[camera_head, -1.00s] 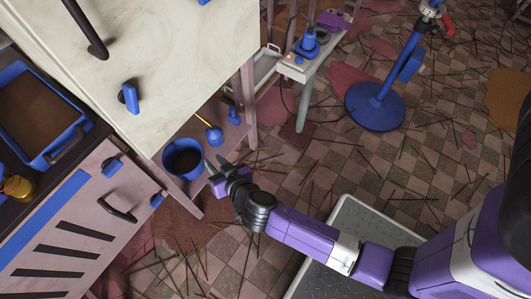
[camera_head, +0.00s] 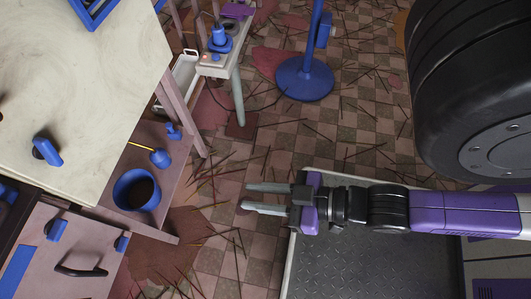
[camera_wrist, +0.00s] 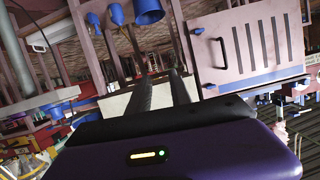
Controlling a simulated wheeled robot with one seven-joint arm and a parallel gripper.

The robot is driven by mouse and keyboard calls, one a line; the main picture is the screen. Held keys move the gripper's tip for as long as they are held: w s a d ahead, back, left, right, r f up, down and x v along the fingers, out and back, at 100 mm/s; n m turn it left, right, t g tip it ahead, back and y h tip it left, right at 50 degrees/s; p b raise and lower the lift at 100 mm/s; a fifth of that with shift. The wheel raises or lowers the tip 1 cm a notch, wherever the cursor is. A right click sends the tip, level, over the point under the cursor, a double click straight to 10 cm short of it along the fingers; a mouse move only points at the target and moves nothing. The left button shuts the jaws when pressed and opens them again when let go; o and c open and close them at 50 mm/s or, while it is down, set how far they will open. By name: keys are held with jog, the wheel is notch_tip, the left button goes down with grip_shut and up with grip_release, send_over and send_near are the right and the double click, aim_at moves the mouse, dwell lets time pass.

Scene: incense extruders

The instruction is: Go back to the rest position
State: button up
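My gripper (camera_head: 266,198) is in the head view, to the right of the low shelf and above the floor and the edge of my base. Its two grey fingers point left with a gap between them, and nothing is held. In the wrist view, the two dark fingers (camera_wrist: 160,92) reach forward from the purple housing with a narrow gap between them.
A blue pot (camera_head: 122,190) with dark contents stands on the low shelf, near a yellow-handled blue tool (camera_head: 160,157). A pale worktop (camera_head: 95,75) is at upper left. A blue round-based stand (camera_head: 304,80) stands behind. Thin sticks litter the checkered floor (camera_head: 235,170).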

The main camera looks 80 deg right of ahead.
jog(key=shift+t, duration=0.3)
jog(key=r, duration=0.1)
jog(key=s+r, duration=0.1)
jog(key=r, duration=0.2)
jog(key=shift+s+d+r, duration=0.1)
jog(key=shift+s+d, duration=0.2)
jog(key=shift+d, duration=0.05)
jog(key=shift+r, duration=0.1)
